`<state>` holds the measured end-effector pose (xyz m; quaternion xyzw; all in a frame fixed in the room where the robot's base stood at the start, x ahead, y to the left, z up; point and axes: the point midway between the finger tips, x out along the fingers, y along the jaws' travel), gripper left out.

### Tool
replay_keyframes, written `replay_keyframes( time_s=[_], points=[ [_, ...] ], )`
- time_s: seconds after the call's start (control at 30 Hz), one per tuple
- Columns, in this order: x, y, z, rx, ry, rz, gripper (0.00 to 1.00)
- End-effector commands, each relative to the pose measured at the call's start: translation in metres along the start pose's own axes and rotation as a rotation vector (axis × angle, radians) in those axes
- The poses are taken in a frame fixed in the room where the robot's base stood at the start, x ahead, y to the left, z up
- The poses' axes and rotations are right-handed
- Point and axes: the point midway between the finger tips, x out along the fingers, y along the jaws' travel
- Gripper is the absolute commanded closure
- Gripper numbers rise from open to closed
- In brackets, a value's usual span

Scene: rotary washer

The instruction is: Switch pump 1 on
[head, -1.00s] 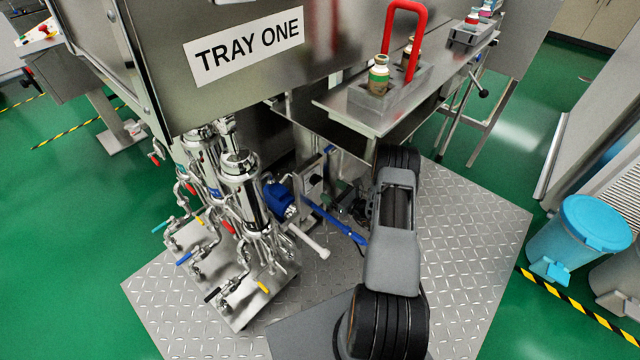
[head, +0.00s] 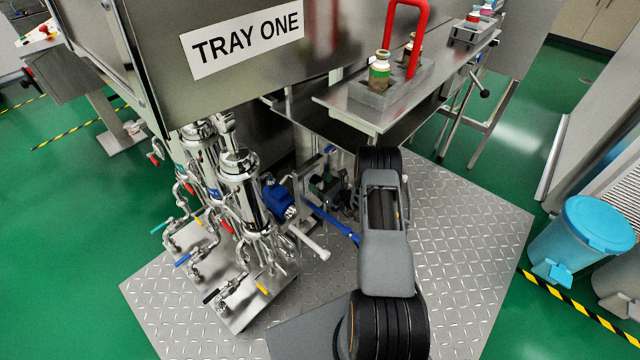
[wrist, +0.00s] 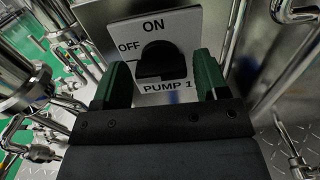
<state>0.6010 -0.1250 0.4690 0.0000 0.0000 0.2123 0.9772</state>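In the wrist view, a white label plate (wrist: 185,28) reads ON at the top, OFF at the left and PUMP 1 below. A black rotary knob (wrist: 158,62) sits in its middle. The knob's exact pointing direction is hard to tell. My gripper (wrist: 161,72) has two green fingers standing wide apart, with nothing held between them. The knob appears ahead of and between the fingertips; I see no contact. In the head view, my gripper (head: 326,186) is small and dark beside the machine under the tray shelf, and the knob cannot be made out.
Steel filter cylinders with pipes and valves (head: 240,190) stand left of my gripper. A blue pump motor (head: 279,200) and a pale handle (head: 310,243) are close by. A steel shelf (head: 335,98) with bottles overhangs behind. A blue bin (head: 590,235) stands far right.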

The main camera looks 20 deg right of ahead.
Motion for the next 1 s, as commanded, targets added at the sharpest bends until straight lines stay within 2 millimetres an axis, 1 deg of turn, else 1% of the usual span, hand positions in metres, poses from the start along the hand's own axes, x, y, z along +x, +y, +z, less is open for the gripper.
replay_keyframes(
  time_s=[0.03, 0.3, 0.37, 0.4, 0.67, 0.87, 1.0],
  points=[
    [-0.0001, 0.0000, 0.0000, 0.000, 0.000, 0.000, 0.38],
    [-0.0002, 0.0001, -0.0001, 0.000, 0.000, 0.000, 0.63],
    [-0.0002, 0.0001, -0.0001, 0.000, 0.000, 0.000, 0.69],
    [-0.0002, 0.0001, -0.0001, 0.000, 0.000, 0.000, 0.71],
    [-0.0001, 0.0000, -0.0008, 0.042, 0.000, 0.001, 0.71],
    [0.0001, -0.0007, -0.0014, 0.166, 0.000, 0.001, 0.71],
    [0.0001, -0.0011, -0.0015, 0.293, 0.000, 0.001, 0.71]
  ],
)
